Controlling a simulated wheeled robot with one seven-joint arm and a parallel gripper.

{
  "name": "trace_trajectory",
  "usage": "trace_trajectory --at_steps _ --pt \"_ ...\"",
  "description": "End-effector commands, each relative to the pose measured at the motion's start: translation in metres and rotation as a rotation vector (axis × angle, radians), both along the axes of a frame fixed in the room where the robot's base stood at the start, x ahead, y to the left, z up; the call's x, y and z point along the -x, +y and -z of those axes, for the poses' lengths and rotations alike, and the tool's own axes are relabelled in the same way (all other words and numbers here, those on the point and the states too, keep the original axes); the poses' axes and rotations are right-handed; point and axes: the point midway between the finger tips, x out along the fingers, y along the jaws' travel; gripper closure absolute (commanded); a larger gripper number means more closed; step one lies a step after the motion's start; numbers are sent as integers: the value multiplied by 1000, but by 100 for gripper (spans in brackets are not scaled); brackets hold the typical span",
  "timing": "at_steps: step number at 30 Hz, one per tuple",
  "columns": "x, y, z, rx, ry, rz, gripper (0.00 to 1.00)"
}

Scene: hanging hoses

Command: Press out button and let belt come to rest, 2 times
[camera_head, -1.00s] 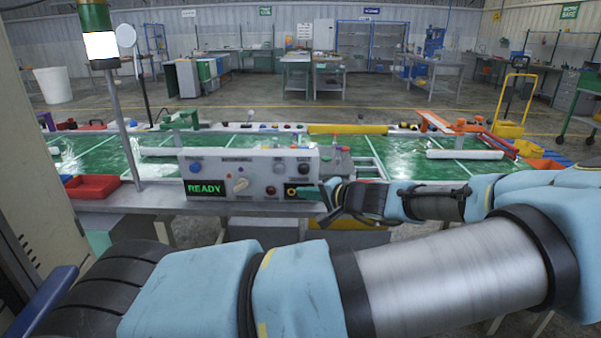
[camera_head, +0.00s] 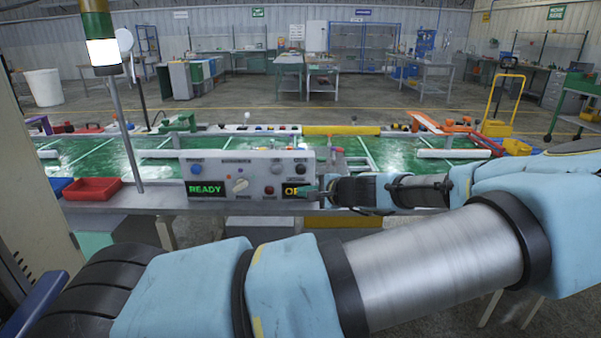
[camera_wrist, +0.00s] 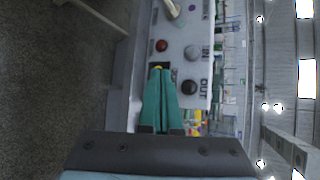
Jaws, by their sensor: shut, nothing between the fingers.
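A grey control panel (camera_head: 225,168) stands at the bench's front edge, with a green READY display (camera_head: 206,189). In the wrist view the dark out button (camera_wrist: 190,87), labelled OUT, sits beside a grey button (camera_wrist: 192,52) labelled IN. The out button also shows at the panel's upper right in the head view (camera_head: 300,169). My gripper (camera_wrist: 162,72) is shut and empty. Its teal fingertips are at the panel's lower right, over the small yellow-lettered display (camera_head: 291,190), beside the out button and apart from it. The green belt (camera_head: 390,150) lies behind the panel.
A red button (camera_head: 269,190) and a selector knob (camera_head: 240,185) are on the panel. A signal tower (camera_head: 101,50) with a lit white section stands at the left. A red tray (camera_head: 92,188) sits left of the panel. A yellow bar (camera_head: 342,131) lies behind the belt.

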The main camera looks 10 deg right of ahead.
Motion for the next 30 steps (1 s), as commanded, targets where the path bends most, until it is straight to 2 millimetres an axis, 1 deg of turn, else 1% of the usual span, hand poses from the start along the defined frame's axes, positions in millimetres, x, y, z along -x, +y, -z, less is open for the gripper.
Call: trace_trajectory --at_steps 5,15,18,24,30 --pt "-12 -2 1 0 0 -2 100" --pt "-58 -10 1 2 -1 -1 100" --pt "-69 -13 0 1 0 -2 100" --pt "-82 -15 0 1 0 0 100" --pt "-86 -16 0 0 0 0 100"
